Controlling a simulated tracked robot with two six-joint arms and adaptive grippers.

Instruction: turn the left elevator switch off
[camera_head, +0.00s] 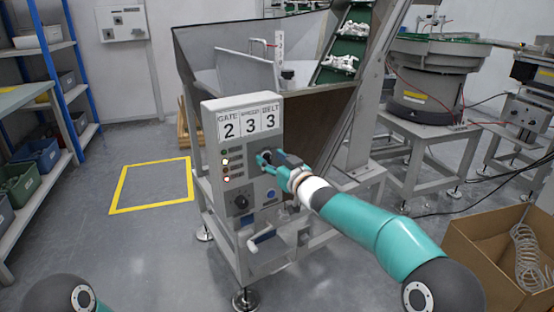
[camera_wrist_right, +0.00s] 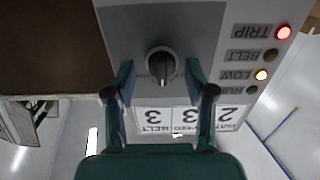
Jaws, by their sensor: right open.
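The control panel (camera_head: 222,128) is on the front of the hopper machine, with cards reading GATE 2, SPEED 3 and BELT 3. My right gripper (camera_head: 261,162) is open at the panel, below the cards. In the wrist view, which is upside down, a black rotary switch (camera_wrist_right: 160,62) lies between the open fingers of that gripper, with a gap on both sides. Its grip runs vertically in that picture. No label on the switch is readable. In the head view my gripper largely hides this switch. My left gripper is out of view.
A second dark knob (camera_head: 240,202) sits lower on the panel. A cardboard box (camera_head: 480,242) stands at right. Floor within the yellow outline (camera_head: 150,209) is clear.

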